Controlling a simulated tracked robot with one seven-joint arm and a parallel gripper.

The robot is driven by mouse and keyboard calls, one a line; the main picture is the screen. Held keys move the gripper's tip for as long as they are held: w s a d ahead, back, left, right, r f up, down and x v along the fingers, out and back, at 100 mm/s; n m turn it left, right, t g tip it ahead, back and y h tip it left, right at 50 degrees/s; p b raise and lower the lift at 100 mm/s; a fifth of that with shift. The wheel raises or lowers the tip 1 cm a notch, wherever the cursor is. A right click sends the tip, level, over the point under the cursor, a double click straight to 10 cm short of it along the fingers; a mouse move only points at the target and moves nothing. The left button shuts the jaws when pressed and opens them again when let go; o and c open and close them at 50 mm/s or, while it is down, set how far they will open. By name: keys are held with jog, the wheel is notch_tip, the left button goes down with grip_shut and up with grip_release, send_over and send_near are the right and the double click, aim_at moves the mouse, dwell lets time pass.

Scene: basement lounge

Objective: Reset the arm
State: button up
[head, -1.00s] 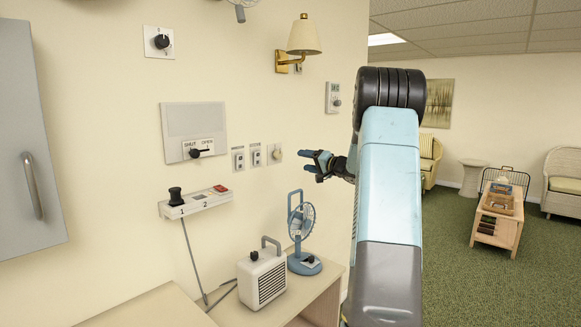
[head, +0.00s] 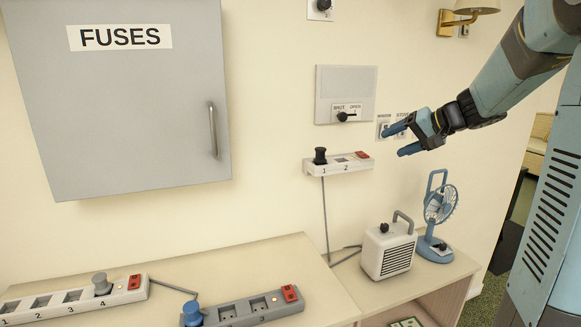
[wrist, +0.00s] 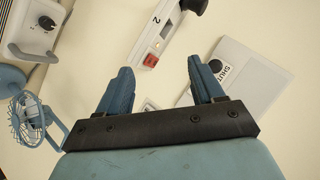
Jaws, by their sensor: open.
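My gripper (head: 403,140) is open and empty, its blue fingers pointing left in the head view. It is in front of the wall, to the right of the small wall power strip (head: 338,164) and below right of the vent panel (head: 345,93) with its SHUT/OPEN knob. In the wrist view my gripper (wrist: 160,90) shows two blue fingers well apart with nothing between them. Beyond them are the wall strip (wrist: 171,32), with its red switch and black plug, and the vent panel (wrist: 245,80). Part of a wall switch is hidden behind my fingers in the head view.
A grey FUSES cabinet (head: 120,110) hangs at left. Power strips with a grey plug (head: 102,284) and a blue plug (head: 192,311) lie on the counter (head: 225,268). A white heater (head: 388,253) and a blue fan (head: 437,218) stand below my gripper.

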jog(key=s+a+f+n+g+h, duration=0.15)
jog(key=s+a, duration=0.25)
jog(key=s, duration=0.5)
jog(key=s+a+g+h, duration=0.2)
jog(key=s+a, duration=0.2)
jog(key=s, duration=0.5)
jog(key=s+d+f+h, duration=0.1)
jog(key=s+f+h, duration=0.1)
jog(key=s, duration=0.4)
jog(key=s+d+f+n+t+h, duration=0.1)
jog(key=s+f+h, duration=0.1)
jog(key=s, duration=0.5)
jog(key=shift+s+d, duration=0.2)
jog(key=shift+d, duration=0.1)
jog(key=shift+h, duration=0.25)
